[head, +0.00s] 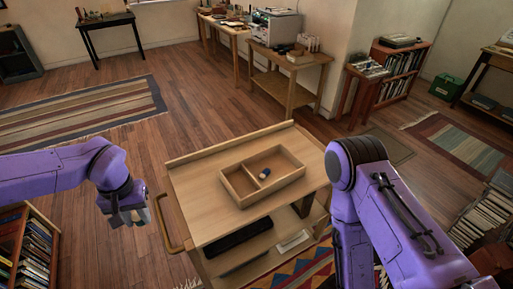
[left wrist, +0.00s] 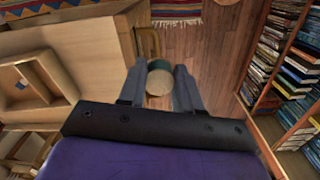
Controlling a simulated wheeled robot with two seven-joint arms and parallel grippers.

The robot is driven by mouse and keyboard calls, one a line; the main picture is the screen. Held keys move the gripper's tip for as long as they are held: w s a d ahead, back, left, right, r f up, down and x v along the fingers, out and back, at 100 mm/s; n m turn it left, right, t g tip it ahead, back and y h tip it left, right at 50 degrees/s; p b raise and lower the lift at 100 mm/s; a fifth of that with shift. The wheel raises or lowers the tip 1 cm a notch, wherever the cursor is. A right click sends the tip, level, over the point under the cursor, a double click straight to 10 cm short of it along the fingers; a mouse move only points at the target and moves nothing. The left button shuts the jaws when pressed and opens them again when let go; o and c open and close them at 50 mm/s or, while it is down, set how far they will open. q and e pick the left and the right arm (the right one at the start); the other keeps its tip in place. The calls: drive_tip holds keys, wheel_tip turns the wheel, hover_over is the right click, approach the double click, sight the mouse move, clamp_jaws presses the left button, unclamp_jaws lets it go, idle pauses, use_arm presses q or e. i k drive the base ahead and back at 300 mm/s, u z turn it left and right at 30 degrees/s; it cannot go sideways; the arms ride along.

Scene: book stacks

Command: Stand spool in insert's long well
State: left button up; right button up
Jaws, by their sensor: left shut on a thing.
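The insert (head: 285,181) is a shallow wooden tray on the cart top, split by a divider into a narrower left well and a wider right well. It also shows at the left of the left wrist view (left wrist: 58,74). My left gripper (head: 133,217) is off the left side of the cart, apart from the insert. In the left wrist view it is shut on the spool (left wrist: 159,80), a short cylinder with a pale round end between the fingers. The spool is hard to make out in the head view. My right gripper is out of view.
A small blue and pale piece (head: 264,174) lies in the right well near the divider. The wooden cart (head: 205,218) has a handle (head: 168,228) on its left side, between my left gripper and the insert. The cart top around the insert is clear.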

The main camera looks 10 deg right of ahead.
sight(280, 168)
drive_tip(key=z, duration=0.75)
drive_tip(key=i, duration=0.85)
drive_tip(key=z, duration=0.75)
